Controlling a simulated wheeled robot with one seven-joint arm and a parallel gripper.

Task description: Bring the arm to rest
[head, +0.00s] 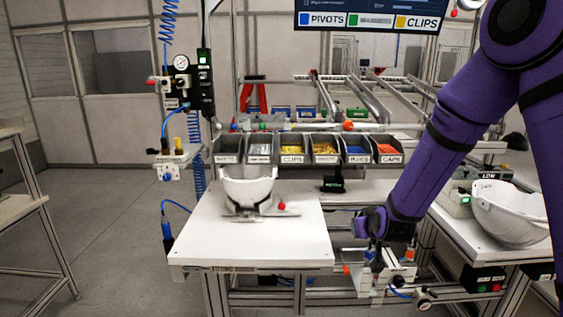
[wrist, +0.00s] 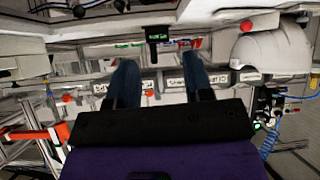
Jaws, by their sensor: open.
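My purple arm (head: 447,140) reaches down from the upper right in the head view. Its dark wrist (head: 388,226) hangs in the gap between the white table and the right-hand bench, about level with the tabletops. My gripper (wrist: 160,64) shows in the wrist view with its two dark fingers apart and nothing between them. In the head view its fingers are hard to make out against the hardware behind.
A white helmet shell (head: 248,187) sits in a holder on the white table (head: 210,238). Another shell (head: 510,212) rests on the right bench. Labelled parts bins (head: 292,149) line the back. Clamps and rails (head: 385,270) crowd the gap near my wrist.

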